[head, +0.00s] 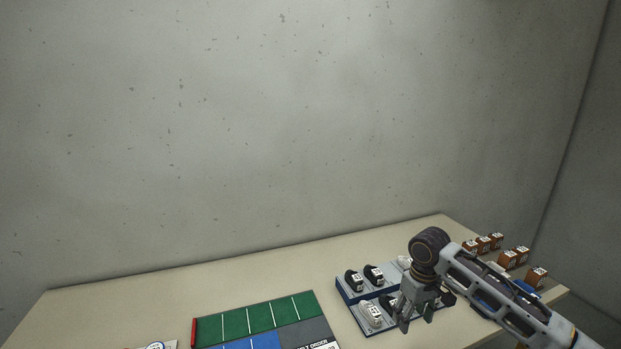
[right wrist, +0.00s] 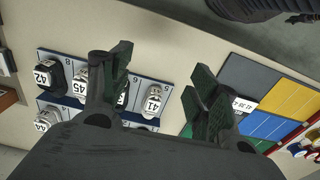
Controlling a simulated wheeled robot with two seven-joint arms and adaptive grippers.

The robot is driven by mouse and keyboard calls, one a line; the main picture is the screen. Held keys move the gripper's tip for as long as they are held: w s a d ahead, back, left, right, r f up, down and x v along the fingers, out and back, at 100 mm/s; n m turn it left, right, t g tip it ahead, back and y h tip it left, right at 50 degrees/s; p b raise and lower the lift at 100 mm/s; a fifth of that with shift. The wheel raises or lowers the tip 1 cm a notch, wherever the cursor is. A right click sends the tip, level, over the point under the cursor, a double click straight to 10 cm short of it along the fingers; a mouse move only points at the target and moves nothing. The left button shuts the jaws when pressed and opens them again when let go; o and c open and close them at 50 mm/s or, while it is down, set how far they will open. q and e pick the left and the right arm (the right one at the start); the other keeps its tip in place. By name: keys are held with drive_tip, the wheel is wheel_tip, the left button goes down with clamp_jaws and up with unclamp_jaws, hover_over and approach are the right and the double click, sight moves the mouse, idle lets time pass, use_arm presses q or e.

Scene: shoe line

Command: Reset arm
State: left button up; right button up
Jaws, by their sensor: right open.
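My right gripper (head: 414,314) is above the front of the shoe rack (head: 345,291) in the head view, with its fingers pointing down. The rack also shows in the right wrist view (right wrist: 150,88), under the left finger. It holds black and white shoes with number labels, such as a white shoe (head: 370,313) at its front and a black shoe (head: 353,281) behind. The gripper and arm hide part of the rack. My left gripper is not in view.
A mat with green, blue and grey fields (head: 250,318) lies left of the rack. Several brown boxes (head: 508,258) stand at the table's right end. The table (head: 130,310) is bare at the left and back, with a concrete wall (head: 250,130) behind.

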drive_tip(key=s+a+f+n+t+y, duration=0.1)
drive_tip(key=s+a+f+t+y, duration=0.15)
drive_tip(key=s+a+f, duration=1)
drive_tip(key=s+d+m+t+h, duration=0.1)
drive_tip(key=s+d+m+h, duration=0.15)
drive_tip(key=s+d, duration=0.75)
drive_tip(key=s+a+f+g, duration=0.1)
drive_tip(key=s+f, duration=0.1)
drive_tip(key=f, duration=1.4)
drive_tip(key=s+a+f, duration=0.1)
drive_tip(key=s+f, duration=0.1)
drive_tip(key=f, duration=1.3)
drive_tip(key=s+d+f, duration=0.2)
drive_tip(key=s+f, duration=0.8)
drive_tip(key=s, duration=0.1)
drive_tip(key=s+d+f+g, duration=0.1)
drive_tip(key=s+d+f, duration=0.1)
drive_tip(key=s+f, duration=0.9)
drive_tip(key=shift+s, duration=0.45)
